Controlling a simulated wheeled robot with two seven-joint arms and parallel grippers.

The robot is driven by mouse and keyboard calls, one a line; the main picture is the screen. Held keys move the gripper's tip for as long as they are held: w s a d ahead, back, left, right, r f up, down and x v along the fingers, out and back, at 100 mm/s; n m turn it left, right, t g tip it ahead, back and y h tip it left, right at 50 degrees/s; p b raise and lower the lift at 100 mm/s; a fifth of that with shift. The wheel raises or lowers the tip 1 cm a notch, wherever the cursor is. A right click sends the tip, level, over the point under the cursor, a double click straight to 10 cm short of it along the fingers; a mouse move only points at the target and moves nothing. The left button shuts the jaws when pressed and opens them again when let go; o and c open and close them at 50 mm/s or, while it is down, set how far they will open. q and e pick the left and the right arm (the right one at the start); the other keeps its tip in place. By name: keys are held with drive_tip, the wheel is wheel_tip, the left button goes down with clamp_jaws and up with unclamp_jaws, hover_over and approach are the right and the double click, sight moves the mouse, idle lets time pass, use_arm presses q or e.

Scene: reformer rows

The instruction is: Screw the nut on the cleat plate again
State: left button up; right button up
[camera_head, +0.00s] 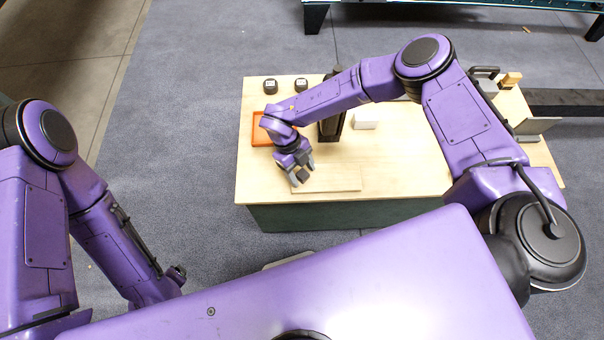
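My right gripper (303,174) points down over the front left part of the table. Its two grey fingers stand apart, one on each side of a small dark block (303,175), which may be the nut. I cannot tell whether the fingers touch it. Just below lies a flat, pale wooden plate (340,181), possibly the cleat plate; the gripper covers its left end. Any stud on it is hidden or too small to see. My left arm hangs down at the left, off the table, and its gripper fingers do not show.
A grey panel (534,128) stands at the right. The table's front right is clear.

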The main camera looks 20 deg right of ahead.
drive_tip(key=s+d+r+p+v, duration=0.1)
drive_tip(key=p+v, duration=0.3)
drive_tip(key=v, duration=1.3)
drive_tip(key=shift+s, duration=0.65)
drive_tip(key=shift+w+d, duration=0.1)
drive_tip(key=shift+d, duration=0.05)
